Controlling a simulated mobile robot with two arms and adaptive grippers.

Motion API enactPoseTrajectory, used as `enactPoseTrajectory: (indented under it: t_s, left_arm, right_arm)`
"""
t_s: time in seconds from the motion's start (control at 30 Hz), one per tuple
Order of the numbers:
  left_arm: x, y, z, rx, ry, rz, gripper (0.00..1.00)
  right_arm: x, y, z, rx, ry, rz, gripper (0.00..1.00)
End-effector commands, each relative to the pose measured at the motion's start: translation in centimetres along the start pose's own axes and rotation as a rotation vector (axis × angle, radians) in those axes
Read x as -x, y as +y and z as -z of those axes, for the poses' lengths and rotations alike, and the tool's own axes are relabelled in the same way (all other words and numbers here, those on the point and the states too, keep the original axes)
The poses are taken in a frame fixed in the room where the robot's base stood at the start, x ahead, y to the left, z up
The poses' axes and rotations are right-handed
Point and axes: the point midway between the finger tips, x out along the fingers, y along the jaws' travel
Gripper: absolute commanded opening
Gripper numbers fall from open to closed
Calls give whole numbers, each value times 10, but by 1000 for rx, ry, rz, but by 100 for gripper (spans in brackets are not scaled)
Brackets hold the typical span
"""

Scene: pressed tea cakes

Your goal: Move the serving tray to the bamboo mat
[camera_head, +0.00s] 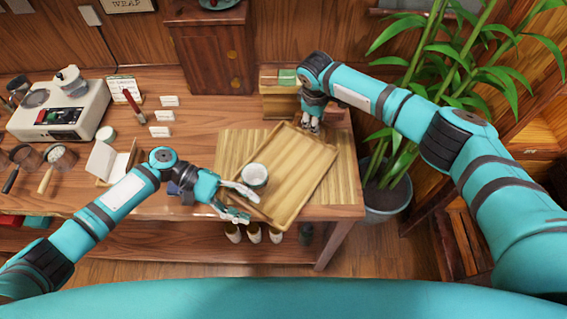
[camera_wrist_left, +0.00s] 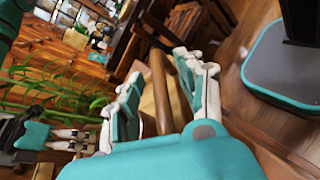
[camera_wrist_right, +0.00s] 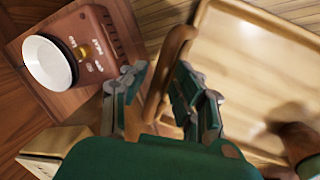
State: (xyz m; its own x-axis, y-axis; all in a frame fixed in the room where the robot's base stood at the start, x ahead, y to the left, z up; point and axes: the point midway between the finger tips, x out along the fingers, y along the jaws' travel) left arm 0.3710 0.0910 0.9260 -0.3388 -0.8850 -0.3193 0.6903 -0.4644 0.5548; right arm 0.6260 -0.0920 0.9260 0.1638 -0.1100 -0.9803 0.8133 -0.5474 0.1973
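The wooden serving tray (camera_head: 305,165) lies skewed over the bamboo mat (camera_head: 347,180), with its near end reaching past the table's front edge. A small white cup (camera_head: 254,170) stands inside it, near its left side. My left gripper (camera_head: 238,202) is at the tray's near-left end; in the left wrist view its spread fingers stand either side of a brown handle or rim (camera_wrist_left: 160,85). My right gripper (camera_head: 312,124) is at the far end; its parted fingers straddle a brown handle (camera_wrist_right: 167,75) in the right wrist view. Whether the tray's underside touches the mat is hard to tell.
A wooden box (camera_head: 278,103) stands just behind the tray. A potted plant (camera_head: 385,200) stands right of the table. Left of the mat are white cards (camera_head: 160,131), a dark red stick-like item (camera_head: 132,107) and a pale machine (camera_head: 85,108). The table behind the cards is mostly clear.

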Motion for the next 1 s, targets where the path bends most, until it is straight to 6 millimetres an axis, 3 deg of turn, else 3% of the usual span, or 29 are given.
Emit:
enactPoseTrajectory:
  t_s: [0.27, 0.7, 1.0]
  left_arm:
    - [12, 0, 1, 0, 2, 0, 38]
    - [99, 0, 0, 1, 2, -1, 38]
    - [120, 0, 0, -1, 0, 0, 38]
  right_arm:
    - [0, 0, 0, 0, 0, 0, 29]
    - [0, 0, 0, 0, 0, 0, 29]
    - [7, 0, 1, 0, 1, 0, 29]
